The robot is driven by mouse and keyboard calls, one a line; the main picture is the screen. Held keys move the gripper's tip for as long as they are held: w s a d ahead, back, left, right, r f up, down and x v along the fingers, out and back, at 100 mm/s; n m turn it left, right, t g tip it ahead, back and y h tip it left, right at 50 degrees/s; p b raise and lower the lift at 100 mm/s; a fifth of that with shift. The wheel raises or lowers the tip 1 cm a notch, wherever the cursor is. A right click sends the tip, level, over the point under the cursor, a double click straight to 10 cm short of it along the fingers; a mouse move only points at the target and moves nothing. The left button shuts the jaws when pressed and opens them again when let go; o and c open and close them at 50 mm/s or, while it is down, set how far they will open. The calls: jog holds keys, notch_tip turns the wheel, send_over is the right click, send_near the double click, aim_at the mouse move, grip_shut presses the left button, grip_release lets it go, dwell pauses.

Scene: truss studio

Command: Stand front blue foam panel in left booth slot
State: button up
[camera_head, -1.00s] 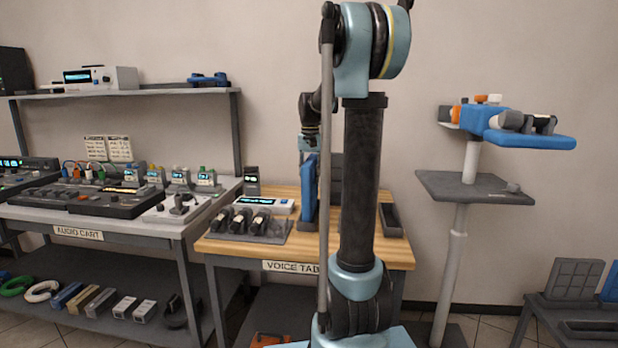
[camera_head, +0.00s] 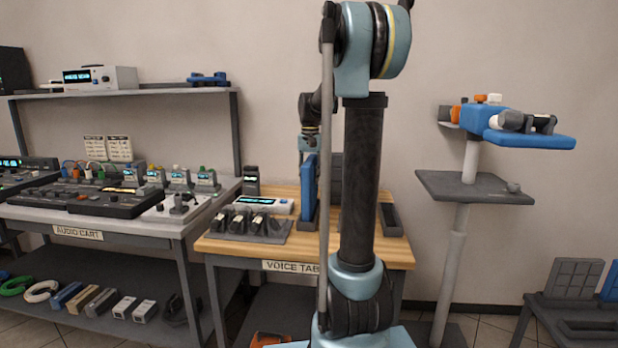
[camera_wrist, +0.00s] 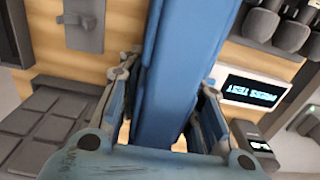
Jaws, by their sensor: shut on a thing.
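The blue foam panel (camera_head: 308,188) stands upright over the voice table (camera_head: 285,252), left of my arm in the head view. My gripper (camera_head: 309,152) is at its top edge. In the wrist view the panel (camera_wrist: 190,50) runs between the fingers of my gripper (camera_wrist: 168,105), which is shut on it. A dark base shows at the panel's lower end; whether the panel sits in a slot there I cannot tell. A grey panel (camera_head: 336,175) stands just right of it, partly hidden by my arm.
A dark rack of microphones (camera_head: 250,225) and a white device with a lit display (camera_head: 265,204) stand left of the panel. A dark tray (camera_head: 391,219) lies at the table's right. The audio cart (camera_head: 95,215) adjoins on the left; a stand (camera_head: 470,186) is right.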

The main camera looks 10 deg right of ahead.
jog(key=shift+f, duration=0.45)
jog(key=o, duration=1)
jog(key=shift+c, duration=0.2)
jog(key=shift+r, duration=0.1)
jog(key=shift+r, duration=5.4)
